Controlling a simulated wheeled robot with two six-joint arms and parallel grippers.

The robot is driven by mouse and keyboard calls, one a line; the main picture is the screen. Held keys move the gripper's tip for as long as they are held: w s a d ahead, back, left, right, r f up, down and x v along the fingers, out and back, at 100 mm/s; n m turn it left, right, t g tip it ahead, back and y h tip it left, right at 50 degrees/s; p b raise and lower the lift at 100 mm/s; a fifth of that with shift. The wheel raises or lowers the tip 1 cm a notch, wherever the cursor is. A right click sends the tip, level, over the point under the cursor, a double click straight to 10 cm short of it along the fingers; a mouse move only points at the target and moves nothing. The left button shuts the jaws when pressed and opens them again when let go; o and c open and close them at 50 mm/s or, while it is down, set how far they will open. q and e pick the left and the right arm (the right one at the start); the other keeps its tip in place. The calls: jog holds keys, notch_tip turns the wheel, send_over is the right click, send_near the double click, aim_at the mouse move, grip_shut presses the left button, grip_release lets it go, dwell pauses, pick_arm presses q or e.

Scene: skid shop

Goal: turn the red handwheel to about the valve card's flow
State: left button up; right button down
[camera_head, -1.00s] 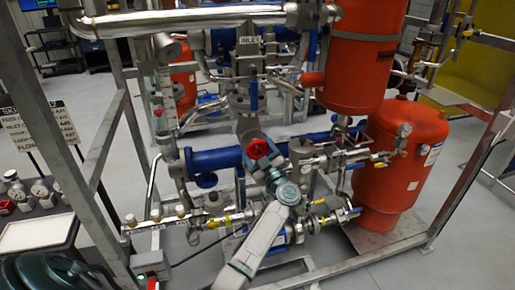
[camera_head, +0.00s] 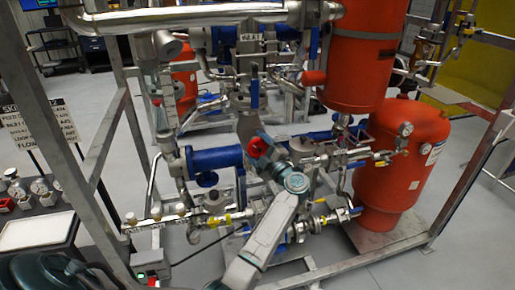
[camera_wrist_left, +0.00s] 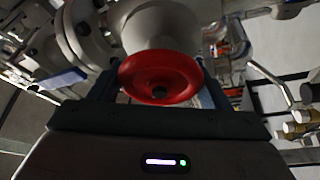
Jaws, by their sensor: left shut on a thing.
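The red handwheel (camera_head: 258,147) sits on the pipework near the middle of the head view. It also shows large in the left wrist view (camera_wrist_left: 160,79), between my two dark fingers. My left gripper (camera_head: 264,145) is at the wheel and shut on its rim. My left arm reaches up to it from the bottom of the head view. The sign at the left, headed "SKID" (camera_head: 38,122), carries lines of text including "FLOW", but the values are too small to read. My right gripper is not in view.
Silver pipes and blue valve handles crowd around the wheel. Two red tanks (camera_head: 400,165) stand at the right. A grey steel frame (camera_head: 115,130) encloses the skid. A bench with gauges (camera_head: 40,187) and a white tray (camera_head: 38,231) is at the lower left.

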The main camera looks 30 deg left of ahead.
pick_arm(q)
jog(key=shift+f, duration=0.1)
jog(key=o, duration=1)
jog(key=shift+c, duration=0.2)
jog(key=b+v, duration=0.4)
jog(key=v, duration=0.7)
jog(key=shift+a, duration=0.1)
